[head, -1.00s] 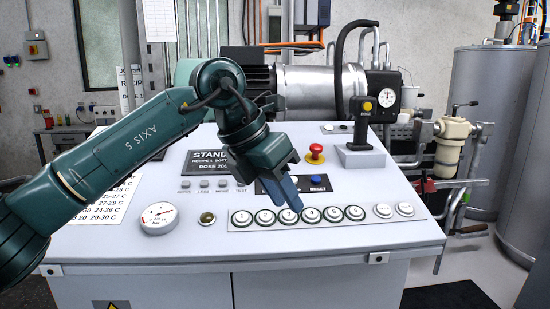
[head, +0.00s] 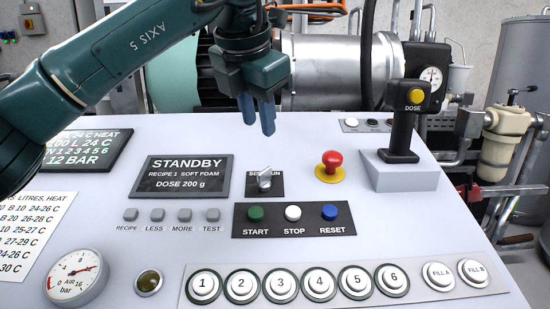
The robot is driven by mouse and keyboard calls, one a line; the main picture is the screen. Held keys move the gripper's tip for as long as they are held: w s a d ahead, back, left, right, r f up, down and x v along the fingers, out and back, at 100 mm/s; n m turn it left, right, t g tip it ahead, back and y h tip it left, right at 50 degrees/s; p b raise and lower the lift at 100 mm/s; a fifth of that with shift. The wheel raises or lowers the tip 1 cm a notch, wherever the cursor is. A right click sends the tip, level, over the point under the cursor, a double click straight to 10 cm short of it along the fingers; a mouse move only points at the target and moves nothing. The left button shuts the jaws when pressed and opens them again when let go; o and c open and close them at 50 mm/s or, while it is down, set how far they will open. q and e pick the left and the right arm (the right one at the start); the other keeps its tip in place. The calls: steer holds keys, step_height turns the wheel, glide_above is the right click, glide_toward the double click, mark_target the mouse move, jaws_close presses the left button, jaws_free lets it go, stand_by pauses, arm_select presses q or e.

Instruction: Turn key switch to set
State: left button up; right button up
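The key switch (head: 265,181) is a small grey knob on a dark plate in the middle of the sloped panel, between the display and the red emergency button. Its label reads SET at the left and RUN at the right, partly covered by the knob. Which mark the knob points at is hard to tell. My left gripper (head: 258,122) is above and behind the switch in the head view, its blue fingers pointing down, apart from the switch and holding nothing visible. My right gripper is not in view.
The display (head: 188,176) reads STANDBY. A red mushroom button (head: 331,164) and a joystick (head: 402,130) stand up right of the switch. START, STOP and RESET buttons (head: 293,214) lie just in front. Numbered buttons (head: 281,285) line the front edge, with a gauge (head: 76,276) at the left.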

mark_target(267, 168)
arm_select(q)
steer(key=p+x, duration=0.1)
steer(key=x, duration=1.1)
steer(key=shift+s, duration=0.1)
steer(key=shift+w+d+f, duration=0.1)
steer(key=shift+w+f, duration=0.15)
steer(key=shift+f, duration=0.25)
steer(key=shift+c, duration=0.6)
jaws_close()
